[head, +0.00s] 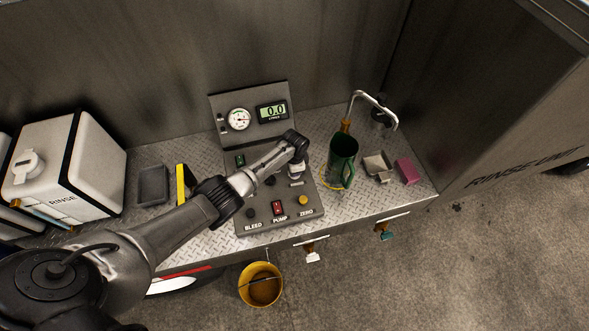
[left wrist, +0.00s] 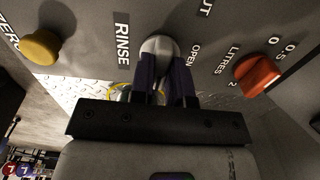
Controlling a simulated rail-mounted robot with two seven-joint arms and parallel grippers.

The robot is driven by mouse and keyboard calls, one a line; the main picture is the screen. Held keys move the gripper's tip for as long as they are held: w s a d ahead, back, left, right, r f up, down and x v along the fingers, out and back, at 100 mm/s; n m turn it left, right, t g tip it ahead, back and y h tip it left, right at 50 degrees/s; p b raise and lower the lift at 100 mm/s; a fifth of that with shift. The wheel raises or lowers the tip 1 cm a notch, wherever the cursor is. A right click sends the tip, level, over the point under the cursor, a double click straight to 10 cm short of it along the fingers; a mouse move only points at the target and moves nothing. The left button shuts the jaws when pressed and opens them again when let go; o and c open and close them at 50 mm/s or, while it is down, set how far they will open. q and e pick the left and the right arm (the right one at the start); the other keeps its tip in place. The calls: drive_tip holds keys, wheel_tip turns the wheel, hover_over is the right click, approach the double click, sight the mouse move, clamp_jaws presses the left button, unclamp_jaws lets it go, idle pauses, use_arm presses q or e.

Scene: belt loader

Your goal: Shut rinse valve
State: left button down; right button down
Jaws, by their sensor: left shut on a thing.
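The rinse valve knob (left wrist: 157,45) is pale and rounded. It sits on the grey control panel (head: 252,190) beside the printed word RINSE in the left wrist view. The word OPEN is printed on its other side, and part of another word ending in UT shows at the top. My left gripper (left wrist: 165,72) is shut on the knob, with its dark fingers on either side. The fingers cover part of the knob. In the head view my left arm reaches over the panel and its wrist hides the knob. My right gripper is in neither view.
A red knob (left wrist: 258,74) marked LITRES and a yellow ZERO button (left wrist: 42,47) flank the valve. A green jug (head: 343,158) stands right of the panel near a bent spout (head: 375,98). A white RINSE container (head: 70,165) stands left. A yellow bucket (head: 260,290) is below the bench.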

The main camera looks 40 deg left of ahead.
use_arm(q)
drive_tip(key=c, duration=1.1)
unclamp_jaws()
wheel_tip(320, 180, up, 14)
drive_tip(key=p, duration=0.1)
drive_tip(key=shift+f, duration=0.1)
